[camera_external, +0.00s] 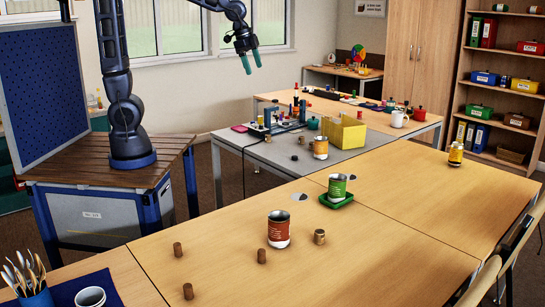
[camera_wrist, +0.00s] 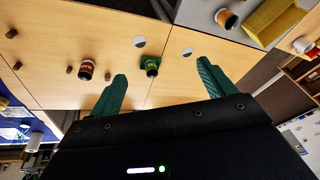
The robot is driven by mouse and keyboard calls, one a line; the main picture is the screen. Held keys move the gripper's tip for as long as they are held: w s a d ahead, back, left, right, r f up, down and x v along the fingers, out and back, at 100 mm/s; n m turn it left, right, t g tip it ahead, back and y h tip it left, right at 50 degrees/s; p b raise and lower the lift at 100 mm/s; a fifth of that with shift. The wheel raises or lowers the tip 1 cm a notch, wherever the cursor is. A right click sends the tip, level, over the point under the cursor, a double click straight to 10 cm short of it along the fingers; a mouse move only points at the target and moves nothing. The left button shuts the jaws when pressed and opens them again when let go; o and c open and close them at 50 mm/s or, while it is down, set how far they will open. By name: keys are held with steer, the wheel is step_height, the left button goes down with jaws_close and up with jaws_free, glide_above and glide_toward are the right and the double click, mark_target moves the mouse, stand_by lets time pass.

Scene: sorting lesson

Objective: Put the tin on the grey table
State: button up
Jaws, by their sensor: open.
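The grey table (camera_external: 285,152) stands in the middle, behind the wooden tables; its corner also shows in the wrist view (camera_wrist: 200,14). Several tins are in view. A red tin (camera_external: 279,230) stands on the near wooden table. A green tin (camera_external: 337,186) stands on a green tray (camera_external: 340,203). An orange tin (camera_external: 320,148) stands on the grey table, and a yellow one (camera_external: 455,155) on the wooden table at right. My gripper (camera_external: 249,62) is open and empty, high above the tables. In the wrist view, the green tin (camera_wrist: 150,66) shows between its fingertips (camera_wrist: 162,70), well beyond them.
A yellow box (camera_external: 343,133) and a cluttered rack (camera_external: 282,122) stand on the grey table. Small brown cylinders (camera_external: 178,249) and a brass one (camera_external: 319,237) stand near the red tin. The right wooden table is mostly clear. Chairs (camera_external: 485,280) line the right edge.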

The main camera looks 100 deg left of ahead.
steer(key=s+d+n, duration=0.1)
steer(key=s+d, duration=0.3)
steer(key=s, duration=0.9)
steer(key=s+d+n+t, duration=0.1)
steer(key=s+d+n, duration=0.1)
steer(key=s, duration=1.1)
steer(key=shift+s+d+h, duration=0.2)
steer(key=shift+d+h, duration=0.1)
steer(key=shift+d, duration=0.6)
